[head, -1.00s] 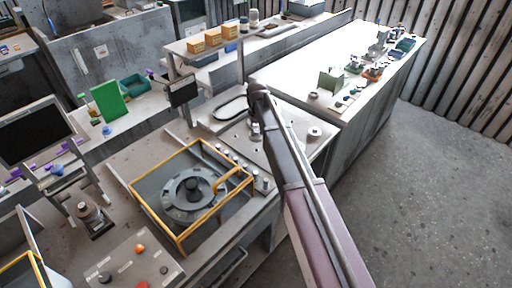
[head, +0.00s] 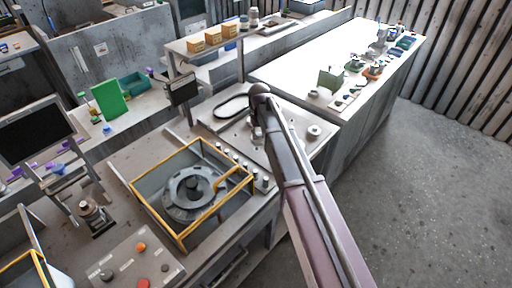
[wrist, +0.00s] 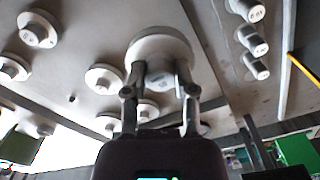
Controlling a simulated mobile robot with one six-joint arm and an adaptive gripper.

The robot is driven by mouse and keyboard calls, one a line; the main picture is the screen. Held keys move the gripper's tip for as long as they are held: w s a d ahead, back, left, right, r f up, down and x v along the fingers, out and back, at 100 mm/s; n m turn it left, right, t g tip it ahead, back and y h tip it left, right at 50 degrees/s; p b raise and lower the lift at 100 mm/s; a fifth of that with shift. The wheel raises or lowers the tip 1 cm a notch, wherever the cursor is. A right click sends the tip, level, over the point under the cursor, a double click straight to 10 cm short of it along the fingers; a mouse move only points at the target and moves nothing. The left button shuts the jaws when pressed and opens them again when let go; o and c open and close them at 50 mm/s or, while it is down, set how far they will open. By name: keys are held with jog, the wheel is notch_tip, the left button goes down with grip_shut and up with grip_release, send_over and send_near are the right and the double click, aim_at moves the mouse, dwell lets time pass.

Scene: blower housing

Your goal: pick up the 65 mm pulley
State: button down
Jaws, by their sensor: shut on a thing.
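My gripper (wrist: 161,80) is shut on a pale grey round pulley (wrist: 160,42) in the wrist view. One finger is on each side of its hub, and the wide disc shows beyond the fingertips. Its size marking is not readable. Several other pale pulleys stand around it, among them one at the upper left (wrist: 38,30) and one just left of the fingers (wrist: 103,78). In the head view my gripper (head: 257,138) is small and partly hidden by my arm, over the grey bench plate. Another pulley (head: 314,132) stands to its right.
A black belt loop (head: 232,106) lies on a pale plate behind the gripper. A yellow-framed guard (head: 180,240) surrounds the blower housing at front left. Labelled knobs (wrist: 252,40) stand in a row on the right in the wrist view. A white table (head: 300,70) lies behind.

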jog(key=shift+s+d+r+p, duration=0.2)
jog(key=shift+s+d, duration=0.05)
jog(key=shift+s, duration=0.6)
jog(key=shift+s+d+r+p, duration=0.15)
jog(key=shift+s+d+r, duration=0.1)
jog(key=shift+s, duration=0.65)
jog(key=shift+s+d+r+p, duration=0.15)
jog(key=shift+s+d+p, duration=0.1)
jog(key=shift+s, duration=0.6)
jog(key=shift+r, duration=0.1)
